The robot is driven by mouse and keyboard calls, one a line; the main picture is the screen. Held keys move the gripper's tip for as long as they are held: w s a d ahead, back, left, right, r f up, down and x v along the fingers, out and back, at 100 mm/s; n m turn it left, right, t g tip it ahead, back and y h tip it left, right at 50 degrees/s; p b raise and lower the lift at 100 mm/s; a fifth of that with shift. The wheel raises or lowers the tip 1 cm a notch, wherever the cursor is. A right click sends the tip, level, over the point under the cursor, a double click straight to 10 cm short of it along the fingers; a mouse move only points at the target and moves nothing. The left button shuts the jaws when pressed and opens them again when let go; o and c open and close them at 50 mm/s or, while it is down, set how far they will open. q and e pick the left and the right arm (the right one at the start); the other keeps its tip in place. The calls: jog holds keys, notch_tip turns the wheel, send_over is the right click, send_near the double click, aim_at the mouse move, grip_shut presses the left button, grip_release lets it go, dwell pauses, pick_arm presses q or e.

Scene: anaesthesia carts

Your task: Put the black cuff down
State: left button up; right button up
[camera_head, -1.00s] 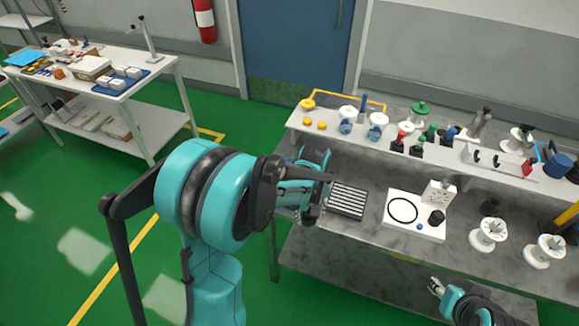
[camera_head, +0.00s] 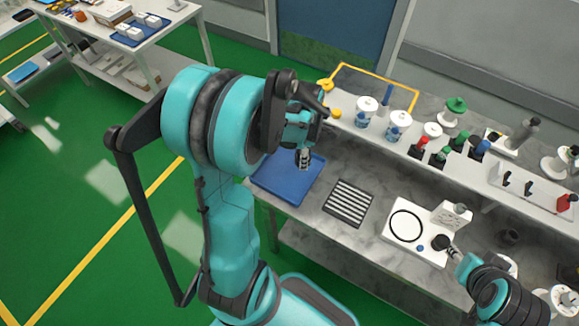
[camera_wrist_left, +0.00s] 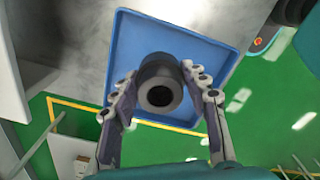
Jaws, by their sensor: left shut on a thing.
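The black cuff (camera_wrist_left: 160,84) is a short, dark hollow cylinder between the two fingers of my left gripper (camera_head: 303,158). The left wrist view shows its round opening and the fingers closed on its sides. The blue tray (camera_head: 275,188) lies behind and below the cuff, and also fills the middle of the left wrist view (camera_wrist_left: 214,55). I cannot tell the cuff's gap to the tray. In the head view the cuff is small and partly hidden by the fingers. My right gripper (camera_head: 462,262) is at the white plate's right side; its fingers are unclear.
A striped black-and-white pad (camera_head: 349,202) lies right of the tray. A white plate (camera_head: 407,251) with a black ring and a dark knob stands further right. A raised shelf (camera_head: 398,143) with spools and bottles runs behind. Green floor lies left of the bench.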

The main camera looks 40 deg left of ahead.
aim_at(289, 172)
pick_arm(q)
jog(key=a+f, duration=0.1)
jog(key=s+a+f, duration=0.2)
jog(key=a, duration=0.1)
jog(key=shift+s+b, duration=0.25)
jog(key=shift+b, duration=0.15)
notch_tip(289, 172, down, 4)
jog(key=shift+f+b, duration=0.1)
jog(key=shift+b, duration=0.65)
jog(key=o, duration=1.2)
jog(key=shift+c, duration=0.2)
